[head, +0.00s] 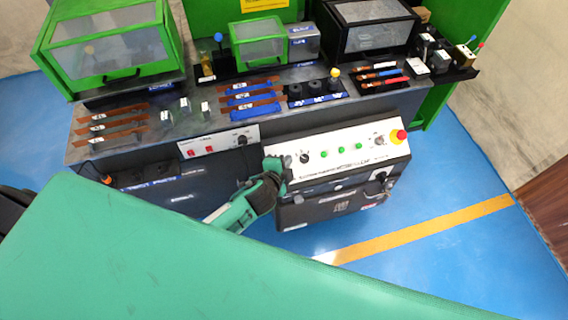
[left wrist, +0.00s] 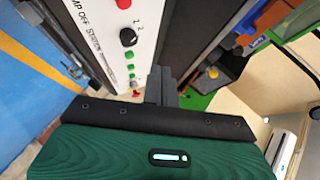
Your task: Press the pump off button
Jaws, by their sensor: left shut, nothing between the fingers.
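The white control panel (head: 375,153) slopes on the front of the bender cabinet. In the left wrist view a red button (left wrist: 124,3) is cut by the top edge, beside lettering that reads in part "MP OFF STATION". A black knob (left wrist: 128,37) and green buttons (left wrist: 130,55) line up below it. My left gripper (head: 275,164) is shut and empty at the panel's left end, covering that part in the head view. Its dark fingers (left wrist: 160,85) show beside the panel in the left wrist view. I cannot tell whether they touch it. My right gripper is not in view.
A red emergency knob (head: 398,136) sits at the panel's right end. A smaller panel with red switches (head: 217,147) is left of my gripper. The bench (head: 180,92) above carries busbars and tools. Blue floor (head: 470,200) is open at the right.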

